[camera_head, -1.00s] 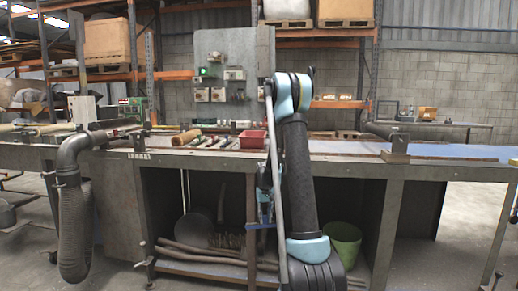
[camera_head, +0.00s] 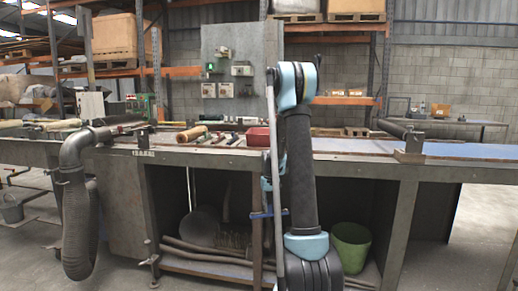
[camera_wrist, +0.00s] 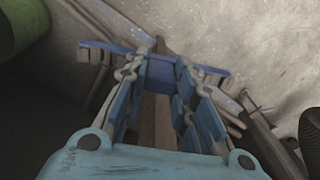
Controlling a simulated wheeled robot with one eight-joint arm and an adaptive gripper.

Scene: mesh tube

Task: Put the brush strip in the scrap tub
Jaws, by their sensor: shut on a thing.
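My gripper (camera_wrist: 163,64) points down in the wrist view, its jaws shut on a blue strip (camera_wrist: 215,69) that sticks out on both sides. Brown tufts or blocks hang along the strip, so it looks like the brush strip. In the head view the strip (camera_head: 262,214) shows as a short blue bar beside my arm, in front of the bench's lower opening. My arm hides much of the gripper there. A green rim (camera_wrist: 22,28) shows at the wrist view's top left.
The bench (camera_head: 340,145) carries a red bin (camera_head: 258,137) and hand tools. Its legs flank the opening. Long rods (camera_head: 210,252) and a dark round pan (camera_head: 199,226) lie on the lower shelf. A grey hose (camera_head: 78,225) hangs at left. Floor is open in front.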

